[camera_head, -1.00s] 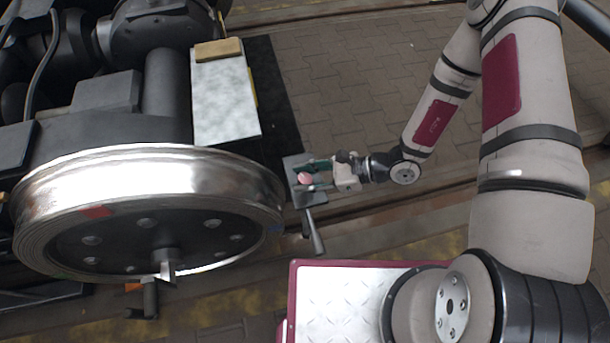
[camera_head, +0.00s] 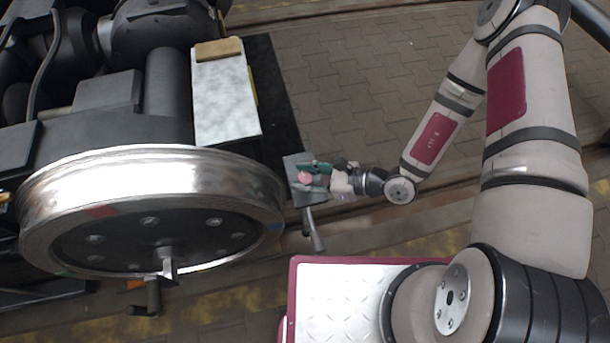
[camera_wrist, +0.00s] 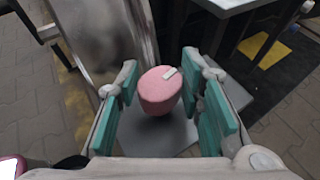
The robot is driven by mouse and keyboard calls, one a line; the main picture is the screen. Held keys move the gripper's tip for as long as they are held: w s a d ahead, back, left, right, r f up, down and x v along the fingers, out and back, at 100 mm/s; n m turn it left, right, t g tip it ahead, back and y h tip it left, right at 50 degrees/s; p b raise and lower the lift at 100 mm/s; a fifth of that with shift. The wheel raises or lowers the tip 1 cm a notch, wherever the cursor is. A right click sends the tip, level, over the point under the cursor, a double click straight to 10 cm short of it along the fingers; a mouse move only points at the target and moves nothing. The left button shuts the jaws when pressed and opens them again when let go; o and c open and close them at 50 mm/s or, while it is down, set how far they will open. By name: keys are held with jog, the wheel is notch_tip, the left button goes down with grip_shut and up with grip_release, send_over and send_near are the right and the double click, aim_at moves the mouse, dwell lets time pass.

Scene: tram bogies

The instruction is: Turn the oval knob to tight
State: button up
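The oval knob (camera_wrist: 161,92) is pink with a small pale mark on top. It stands on a grey plate (camera_wrist: 170,135) near the middle of the wrist view. My gripper (camera_wrist: 159,72) is open, with a teal-padded finger on each side of the knob. Gaps show between the pads and the knob, so I see no contact. In the head view the knob (camera_head: 304,178) is a small pink spot on the plate beside the wheel, and my gripper (camera_head: 316,170) reaches it from the right. The pads partly cover the plate there.
A large shiny metal wheel (camera_head: 150,185) stands left of the plate. A dark handle (camera_head: 316,232) hangs below the plate. A pale box top (camera_head: 222,100) lies behind it, and a dark mat (camera_head: 278,90) beside that. Paved floor (camera_head: 380,60) is open at the back.

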jog(key=o, duration=0.3)
jog(key=shift+d, duration=0.1)
jog(key=v, duration=1.1)
jog(key=shift+d+r, duration=0.2)
jog(key=shift+d, duration=0.15)
